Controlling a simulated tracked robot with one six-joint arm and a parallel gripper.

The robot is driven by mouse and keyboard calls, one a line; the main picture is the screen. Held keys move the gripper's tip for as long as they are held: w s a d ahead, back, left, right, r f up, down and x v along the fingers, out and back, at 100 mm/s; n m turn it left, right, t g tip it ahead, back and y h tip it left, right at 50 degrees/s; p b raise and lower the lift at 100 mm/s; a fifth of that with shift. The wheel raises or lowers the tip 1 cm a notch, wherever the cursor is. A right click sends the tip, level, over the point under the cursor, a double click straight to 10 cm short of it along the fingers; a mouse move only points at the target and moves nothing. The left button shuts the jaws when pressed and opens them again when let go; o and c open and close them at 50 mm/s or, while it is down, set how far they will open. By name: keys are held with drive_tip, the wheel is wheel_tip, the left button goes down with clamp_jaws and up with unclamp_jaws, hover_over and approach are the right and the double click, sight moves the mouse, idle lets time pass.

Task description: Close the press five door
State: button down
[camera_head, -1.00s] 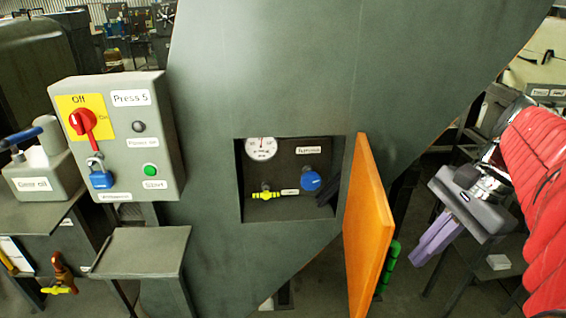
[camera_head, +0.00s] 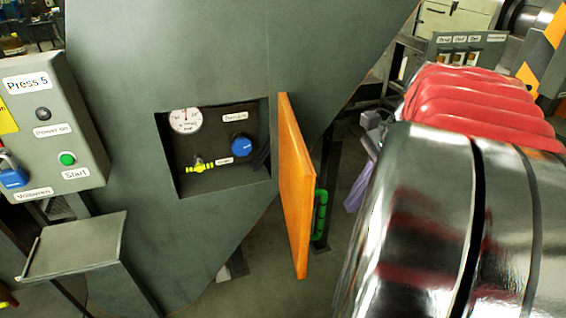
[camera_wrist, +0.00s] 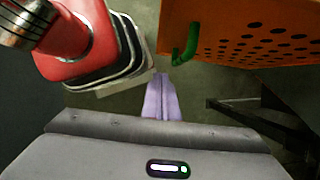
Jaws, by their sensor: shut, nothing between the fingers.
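The orange press door (camera_head: 295,185) stands open, swung out from the right side of a recess in the grey press body. Its green handle (camera_head: 321,213) is on the door's right-hand face. In the wrist view the perforated orange door (camera_wrist: 245,30) fills the upper right, with the curved green handle (camera_wrist: 187,46) at its left end. My gripper (camera_wrist: 163,82) has purple fingers, shut and empty, pointing just left of and below the handle, apart from it. In the head view my arm hides most of the gripper; only some purple (camera_head: 358,190) shows right of the door.
The open recess holds a gauge (camera_head: 186,120), a blue knob (camera_head: 241,146) and a yellow valve (camera_head: 199,166). A Press 5 control box (camera_head: 50,125) is at left, above a small metal shelf (camera_head: 75,247). Dark metal framing (camera_wrist: 265,115) stands at right in the wrist view.

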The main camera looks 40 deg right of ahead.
approach(318, 229)
wheel_tip(318, 229, down, 4)
drive_tip(key=s+a, duration=0.2)
drive_tip(key=s, duration=0.1)
drive_tip(key=shift+w+a+f, duration=0.1)
drive_tip(key=shift+w+a, duration=0.25)
drive_tip(key=shift+a, duration=0.35)
drive_tip(key=shift+w+a+f, duration=0.1)
drive_tip(key=shift+w+a, duration=0.25)
drive_tip(key=shift+a, duration=0.3)
drive_tip(key=shift+w+a+f, duration=0.1)
drive_tip(key=shift+w+a, duration=0.25)
drive_tip(key=shift+a, duration=0.35)
